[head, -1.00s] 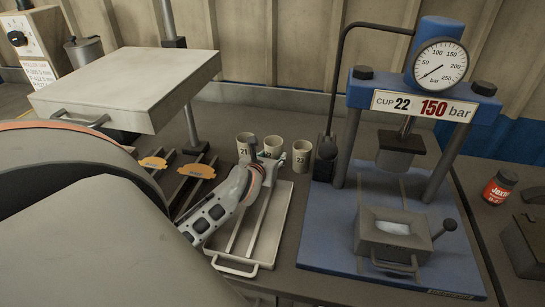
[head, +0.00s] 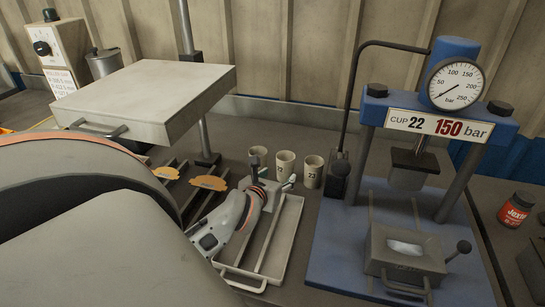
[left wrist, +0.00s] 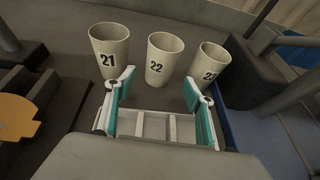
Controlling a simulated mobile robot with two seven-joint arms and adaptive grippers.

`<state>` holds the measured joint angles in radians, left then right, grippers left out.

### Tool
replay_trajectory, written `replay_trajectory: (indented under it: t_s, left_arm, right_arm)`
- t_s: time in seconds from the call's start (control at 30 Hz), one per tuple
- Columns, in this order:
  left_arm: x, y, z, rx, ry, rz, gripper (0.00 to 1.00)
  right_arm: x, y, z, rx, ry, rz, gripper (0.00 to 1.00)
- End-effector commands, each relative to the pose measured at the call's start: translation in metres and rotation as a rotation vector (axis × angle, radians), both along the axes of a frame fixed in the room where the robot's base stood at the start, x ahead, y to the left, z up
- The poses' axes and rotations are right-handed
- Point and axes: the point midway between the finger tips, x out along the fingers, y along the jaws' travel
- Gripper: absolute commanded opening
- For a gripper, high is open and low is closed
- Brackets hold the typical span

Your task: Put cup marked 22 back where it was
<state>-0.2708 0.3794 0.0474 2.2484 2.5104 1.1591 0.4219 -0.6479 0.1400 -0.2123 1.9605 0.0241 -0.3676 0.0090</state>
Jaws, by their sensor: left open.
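Cup 22 (head: 285,165) stands upright on the bench, in the middle of a row of three pale cups. In the left wrist view, cup 22 (left wrist: 162,56) shows its number just beyond my left gripper (left wrist: 159,83). That gripper is open, with one teal-padded finger towards each side of the cup and nothing held. In the head view my left gripper (head: 273,184) is over the far end of the tray, close in front of the cups. Its fingers hide part of the cup's base there. My right gripper is not in view.
Cup 21 (head: 257,156) and cup 23 (head: 313,172) stand close on either side. The shallow metal tray (head: 291,234) lies below my gripper. A blue press (head: 340,262) stands right, with a gauge and a "CUP 22 150 bar" sign (head: 438,126). A raised slab (head: 160,95) is left.

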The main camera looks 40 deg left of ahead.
Motion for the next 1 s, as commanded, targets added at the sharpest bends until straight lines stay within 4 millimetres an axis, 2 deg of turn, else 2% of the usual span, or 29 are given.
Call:
replay_trajectory:
  t_s: [0.1,0.3,1.0]
  left_arm:
    - [-0.019,-0.009,0.008,-0.002,0.0,-0.001,0.54]
    - [-0.037,-0.017,0.016,-0.001,0.001,-0.001,0.54]
    - [-0.041,-0.019,0.018,-0.001,0.0,0.0,0.54]
  right_arm:
    - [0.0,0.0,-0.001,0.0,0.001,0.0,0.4]
    - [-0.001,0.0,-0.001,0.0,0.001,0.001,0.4]
    - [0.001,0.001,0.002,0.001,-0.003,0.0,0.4]
